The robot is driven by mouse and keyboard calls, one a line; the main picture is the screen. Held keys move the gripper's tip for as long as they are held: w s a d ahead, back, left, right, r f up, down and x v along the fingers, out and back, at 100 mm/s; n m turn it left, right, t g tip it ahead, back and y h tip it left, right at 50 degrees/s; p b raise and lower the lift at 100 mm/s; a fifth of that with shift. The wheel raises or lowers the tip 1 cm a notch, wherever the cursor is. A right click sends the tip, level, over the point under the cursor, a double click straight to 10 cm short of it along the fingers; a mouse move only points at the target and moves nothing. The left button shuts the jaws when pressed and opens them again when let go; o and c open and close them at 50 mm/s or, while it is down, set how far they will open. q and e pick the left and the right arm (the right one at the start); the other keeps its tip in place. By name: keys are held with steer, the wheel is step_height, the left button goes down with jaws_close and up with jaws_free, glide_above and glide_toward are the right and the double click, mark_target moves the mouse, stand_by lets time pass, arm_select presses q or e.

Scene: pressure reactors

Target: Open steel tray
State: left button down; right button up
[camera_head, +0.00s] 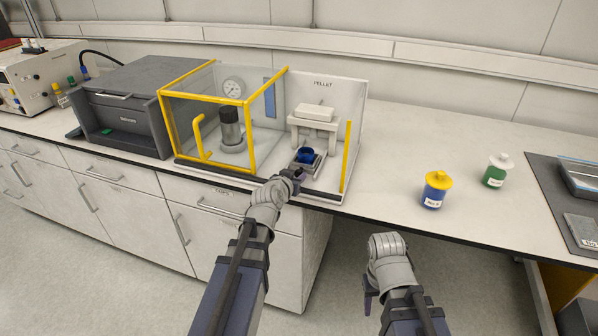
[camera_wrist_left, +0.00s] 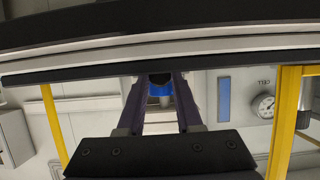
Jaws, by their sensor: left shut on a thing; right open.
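The small steel tray (camera_head: 318,160) sits low in the front of the press labelled PELLET, with a blue cup (camera_head: 305,155) on it. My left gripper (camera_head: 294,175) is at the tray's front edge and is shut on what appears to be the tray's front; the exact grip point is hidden. In the left wrist view, the two fingers (camera_wrist_left: 157,88) are close around a small dark part, with the blue cup (camera_wrist_left: 160,99) showing behind it. My right gripper (camera_head: 369,291) is open and empty, low in front of the bench.
A blue jar (camera_head: 434,195) and a green jar (camera_head: 495,175) stand to the right. The bench between press and jars is clear.

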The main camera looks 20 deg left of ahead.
arm_select(q)
steer(key=c, duration=0.6)
jaws_free()
